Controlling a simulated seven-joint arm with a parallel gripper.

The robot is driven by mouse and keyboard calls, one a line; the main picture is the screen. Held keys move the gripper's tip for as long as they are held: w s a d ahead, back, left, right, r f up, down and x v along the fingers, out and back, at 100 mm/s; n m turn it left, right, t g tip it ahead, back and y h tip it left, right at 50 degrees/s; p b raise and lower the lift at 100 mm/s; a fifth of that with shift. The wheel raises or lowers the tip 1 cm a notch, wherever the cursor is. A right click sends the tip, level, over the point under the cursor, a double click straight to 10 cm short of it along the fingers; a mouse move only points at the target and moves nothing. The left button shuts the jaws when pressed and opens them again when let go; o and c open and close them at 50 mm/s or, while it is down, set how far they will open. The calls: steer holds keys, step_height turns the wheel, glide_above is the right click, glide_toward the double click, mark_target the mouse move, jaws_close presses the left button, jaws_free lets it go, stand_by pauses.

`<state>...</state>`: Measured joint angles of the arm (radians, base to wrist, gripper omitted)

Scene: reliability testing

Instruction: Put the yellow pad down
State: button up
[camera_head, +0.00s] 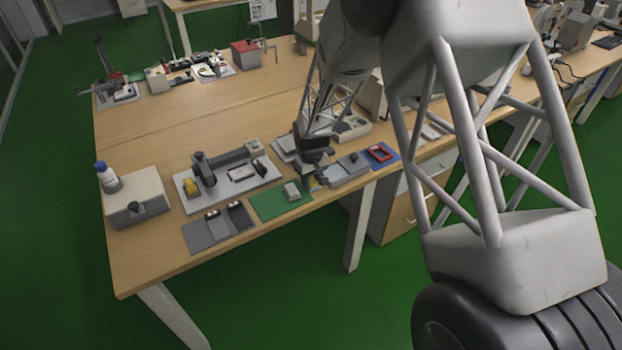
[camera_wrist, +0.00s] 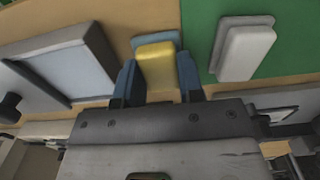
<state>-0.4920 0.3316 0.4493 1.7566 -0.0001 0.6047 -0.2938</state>
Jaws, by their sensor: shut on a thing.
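The yellow pad (camera_wrist: 156,60) sits between the two blue-grey fingers of my gripper (camera_wrist: 157,78) in the wrist view, and the gripper is shut on it. A blue-grey piece (camera_wrist: 155,37) shows along the pad's far edge; I cannot tell whether it is part of the pad. In the head view my gripper (camera_head: 317,172) is low over the front of the wooden table (camera_head: 150,255), and a bit of yellow (camera_head: 313,184) shows under it. The rest of the pad is hidden there. I cannot tell whether the pad touches the table.
A green mat (camera_head: 268,206) with a pale block (camera_head: 292,191) lies just left of the gripper in the head view. A grey tray (camera_head: 346,170) and a blue mat (camera_head: 390,160) with a red frame (camera_head: 380,153) lie to the right. Bare wood shows between mat and tray.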

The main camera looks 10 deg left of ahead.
mark_target(311, 180)
steer(key=shift+f, duration=0.15)
steer(key=o, duration=0.9)
steer(key=shift+c, duration=0.2)
step_height(311, 180, up, 12)
stand_by(0.7)
steer(key=shift+r, duration=0.2)
